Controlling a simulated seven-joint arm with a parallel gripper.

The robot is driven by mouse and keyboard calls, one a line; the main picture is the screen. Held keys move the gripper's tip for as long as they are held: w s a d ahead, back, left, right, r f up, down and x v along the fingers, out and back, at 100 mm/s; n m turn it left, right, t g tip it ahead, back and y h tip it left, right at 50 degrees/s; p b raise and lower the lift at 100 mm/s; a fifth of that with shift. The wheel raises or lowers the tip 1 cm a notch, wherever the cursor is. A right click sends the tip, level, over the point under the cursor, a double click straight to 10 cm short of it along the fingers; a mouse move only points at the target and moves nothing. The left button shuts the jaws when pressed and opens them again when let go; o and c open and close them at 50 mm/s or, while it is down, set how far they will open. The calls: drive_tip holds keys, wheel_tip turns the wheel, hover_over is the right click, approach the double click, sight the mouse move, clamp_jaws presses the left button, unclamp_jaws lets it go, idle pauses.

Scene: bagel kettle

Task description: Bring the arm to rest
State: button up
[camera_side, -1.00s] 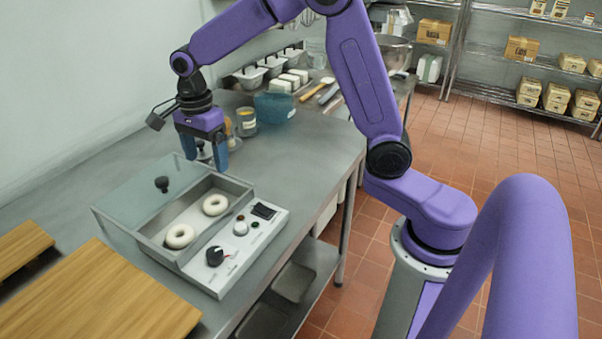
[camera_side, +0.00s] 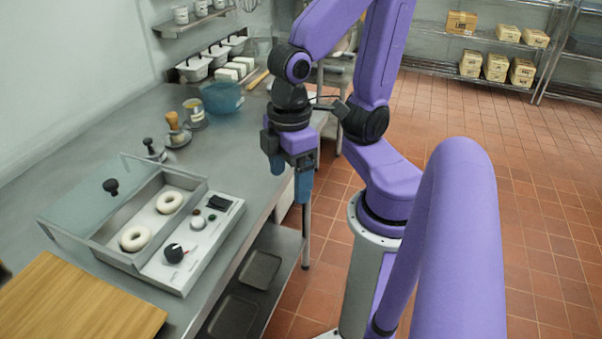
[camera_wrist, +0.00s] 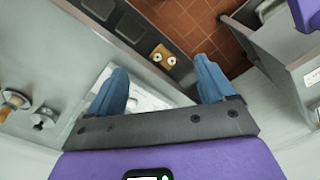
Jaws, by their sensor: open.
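My gripper (camera_side: 290,184) hangs pointing down at the right edge of the steel counter in the side view. Its two blue fingers are apart with nothing seen between them. The fingers also show spread in the wrist view (camera_wrist: 162,70). The kettle unit (camera_side: 108,231) stands on the counter to the left of my gripper, well apart from it. Two pale bagels lie inside it, the nearer bagel (camera_side: 135,238) and the farther bagel (camera_side: 169,202). Its glass lid (camera_side: 85,200) with a black knob lies to the left side, off the bagels.
A wooden board (camera_side: 80,310) lies at the front left of the counter. A blue bowl (camera_side: 222,97), jars and white lidded tubs (camera_side: 194,69) stand farther back. Trays (camera_side: 262,270) sit on the shelf below. Tiled floor is clear to the right.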

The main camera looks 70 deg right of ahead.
drive_tip(key=shift+s+d+f+n, duration=0.1)
drive_tip(key=shift+s+d+n, duration=0.15)
drive_tip(key=shift+s+n, duration=0.3)
drive_tip(key=shift+s+d+f+n, duration=0.1)
drive_tip(key=shift+s+d+n, duration=0.15)
drive_tip(key=shift+s+n, duration=0.25)
drive_tip(key=shift+w, duration=0.15)
idle(0.5)
